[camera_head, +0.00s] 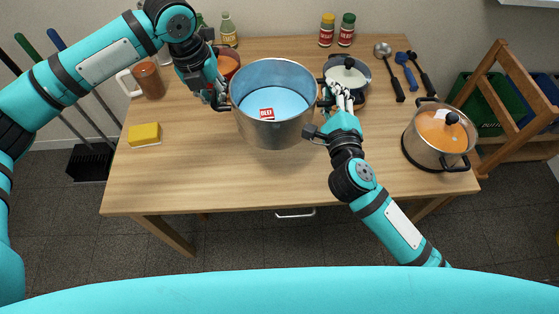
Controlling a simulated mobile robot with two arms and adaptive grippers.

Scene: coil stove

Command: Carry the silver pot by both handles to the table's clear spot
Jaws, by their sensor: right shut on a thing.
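The large silver pot (275,135) is at the middle of the table, upright, with a bluish inside and a small red-and-white labelled item (267,114) in it. I cannot tell whether its base touches the table. My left gripper (219,99) is at the pot's left handle, but its fingers are too small and dark to show whether they are open or shut. My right gripper (330,105) is shut on the pot's right handle (325,95). The wooden table (200,180) has bare wood in front of the pot and to its left.
An orange-filled lidded pot (438,138) stands at the right edge. A smaller lidded pot (347,72) is behind my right gripper. A yellow sponge (144,133), brown mug (149,80), bottle (229,30), spice jars (327,30) and utensils (402,70) line the sides and back.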

